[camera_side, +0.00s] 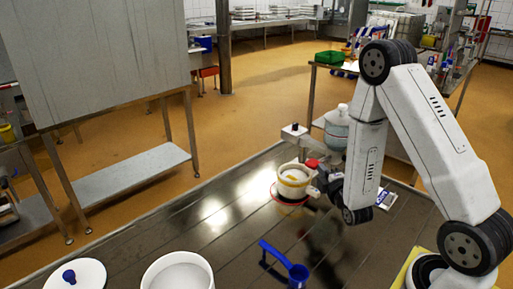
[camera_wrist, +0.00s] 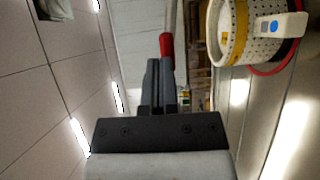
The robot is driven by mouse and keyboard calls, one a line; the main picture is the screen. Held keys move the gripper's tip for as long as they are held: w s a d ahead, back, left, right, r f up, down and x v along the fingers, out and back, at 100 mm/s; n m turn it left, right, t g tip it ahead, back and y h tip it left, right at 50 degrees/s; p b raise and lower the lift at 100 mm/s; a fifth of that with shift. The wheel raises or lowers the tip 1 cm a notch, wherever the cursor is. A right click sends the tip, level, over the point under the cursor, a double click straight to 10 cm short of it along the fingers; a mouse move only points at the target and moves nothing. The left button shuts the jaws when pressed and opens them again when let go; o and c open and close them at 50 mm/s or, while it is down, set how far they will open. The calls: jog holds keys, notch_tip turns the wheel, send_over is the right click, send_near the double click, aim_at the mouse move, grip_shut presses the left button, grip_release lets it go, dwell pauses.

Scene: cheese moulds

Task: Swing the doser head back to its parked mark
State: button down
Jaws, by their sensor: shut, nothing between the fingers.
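In the wrist view my gripper (camera_wrist: 160,62) is shut, with its two dark fingers together and nothing held. A red knob or handle (camera_wrist: 166,45) shows just beyond the fingertips; whether they touch is unclear. In the side view the red knob (camera_side: 311,163) is at the upper right rim of a white mould, close to my gripper (camera_side: 318,184). A small white box-shaped part (camera_side: 294,131) stands behind the mould and may belong to the doser; I cannot tell which part is its head. No parked mark can be made out.
The white perforated mould (camera_wrist: 229,45) with a yellow band sits above a red ring (camera_side: 291,201). A white-and-teal vessel (camera_side: 337,132) stands behind. The table's left middle is clear.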

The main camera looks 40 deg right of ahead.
jog(key=w+a+m+g+h, duration=0.1)
jog(key=w+a+h, duration=0.1)
jog(key=w+a, duration=0.9)
jog(key=v, duration=0.7)
jog(key=shift+s+d, duration=0.25)
dwell(0.5)
jog(key=shift+r, duration=0.15)
jog(key=shift+d+f+m+g+h, duration=0.2)
jog(key=shift+m+g+h, duration=0.95)
jog(key=shift+m+g, duration=1.05)
jog(key=shift+d+f+m+g+h, duration=0.1)
jog(key=shift+d+m+g+h, duration=0.25)
jog(key=shift+m+g+h, duration=1.75)
jog(key=shift+d+f+m+g+h, duration=0.1)
jog(key=shift+d+m+g+h, duration=0.15)
jog(key=shift+m+g, duration=2)
jog(key=shift+d+n+g, duration=0.1)
jog(key=shift+n+g, duration=0.85)
